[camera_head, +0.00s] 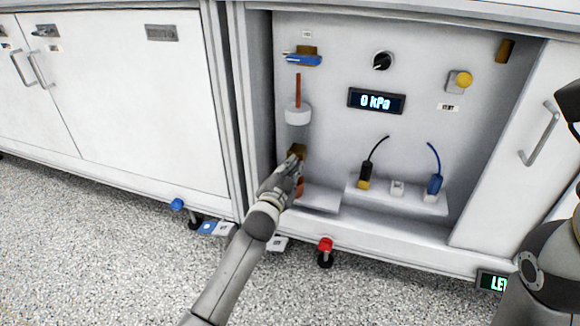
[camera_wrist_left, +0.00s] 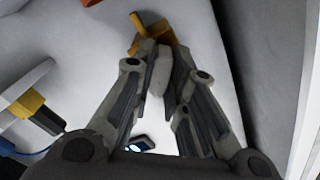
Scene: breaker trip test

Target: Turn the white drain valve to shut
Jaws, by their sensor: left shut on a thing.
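The white drain valve handle (camera_wrist_left: 159,72) shows in the left wrist view as a pale lever between my left fingertips (camera_wrist_left: 160,75). Its brass body (camera_wrist_left: 158,34) is just beyond them. In the head view, my left gripper (camera_head: 291,172) is at the brass fitting (camera_head: 297,151), low on the left of the open bay. The gripper is shut on the white handle and covers it in that view. The handle's exact angle is hard to tell.
A blue-handled valve (camera_head: 303,59) sits higher in the bay. A gauge (camera_head: 376,101) reads 0 kPa. A black knob (camera_head: 382,61), a yellow button (camera_head: 464,80) and corded plugs (camera_head: 435,184) are to the right. Red (camera_head: 325,244) and blue (camera_head: 177,204) caster pedals stand below.

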